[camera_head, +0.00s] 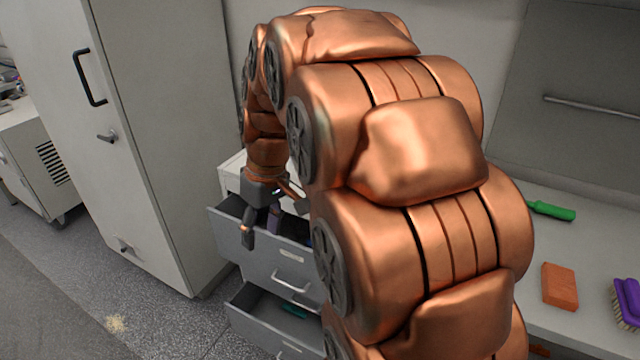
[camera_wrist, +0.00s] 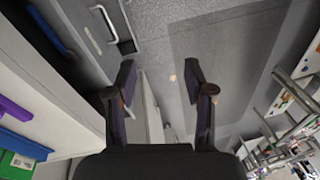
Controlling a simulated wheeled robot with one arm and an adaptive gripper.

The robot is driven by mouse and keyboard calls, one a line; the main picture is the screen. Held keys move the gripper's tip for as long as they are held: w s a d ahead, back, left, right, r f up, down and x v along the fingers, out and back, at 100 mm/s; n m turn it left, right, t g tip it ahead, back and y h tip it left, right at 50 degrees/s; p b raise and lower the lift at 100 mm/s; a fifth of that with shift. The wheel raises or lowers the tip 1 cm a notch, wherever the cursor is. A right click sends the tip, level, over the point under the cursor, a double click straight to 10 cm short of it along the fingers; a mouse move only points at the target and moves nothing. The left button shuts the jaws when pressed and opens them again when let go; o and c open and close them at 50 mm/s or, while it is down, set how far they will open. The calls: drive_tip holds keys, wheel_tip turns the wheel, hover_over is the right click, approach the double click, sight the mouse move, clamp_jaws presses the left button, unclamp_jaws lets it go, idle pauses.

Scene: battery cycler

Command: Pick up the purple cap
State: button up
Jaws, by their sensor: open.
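I cannot make out a purple cap for certain in either view. In the wrist view a purple object (camera_wrist: 14,109) shows at the left edge, cut off by the frame; I cannot tell whether it is the cap. My gripper (camera_head: 262,226) is at the open upper drawer (camera_head: 255,256) in the head view, its fingers pointing down. In the wrist view my gripper (camera_wrist: 160,80) is open, with nothing held between its fingers. The drawer's inside is mostly hidden by my gripper and arm in the head view.
A lower drawer (camera_head: 262,328) is also open, with a teal item (camera_head: 293,310) inside. A tall cabinet (camera_head: 165,130) stands left. On the right counter are a green-handled tool (camera_head: 552,211), an orange block (camera_head: 559,286) and a purple brush (camera_head: 628,300).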

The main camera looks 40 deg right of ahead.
drive_tip(key=w+d+t, duration=0.1)
drive_tip(key=w+d, duration=0.1)
drive_tip(key=d, duration=0.7)
drive_tip(key=w+d+n+t+b, duration=0.1)
drive_tip(key=w+d, duration=0.2)
drive_tip(key=d, duration=0.6)
drive_tip(key=w+d+n+t+b, duration=0.1)
drive_tip(key=w+d, duration=0.2)
drive_tip(key=d, duration=0.6)
drive_tip(key=shift+w+d+r+t+h, duration=0.2)
drive_tip(key=shift+d+r+t+h, duration=0.05)
drive_tip(key=shift+d+t+h, duration=0.1)
drive_tip(key=shift+d+p+x, duration=0.15)
drive_tip(key=shift+p+x, duration=0.45)
drive_tip(key=shift+x, duration=1.3)
drive_tip(key=shift+d+p+x, duration=0.1)
drive_tip(key=shift+p+x, duration=0.5)
drive_tip(key=shift+x, duration=1.3)
drive_tip(key=shift+c, duration=0.4)
drive_tip(key=c, duration=0.9)
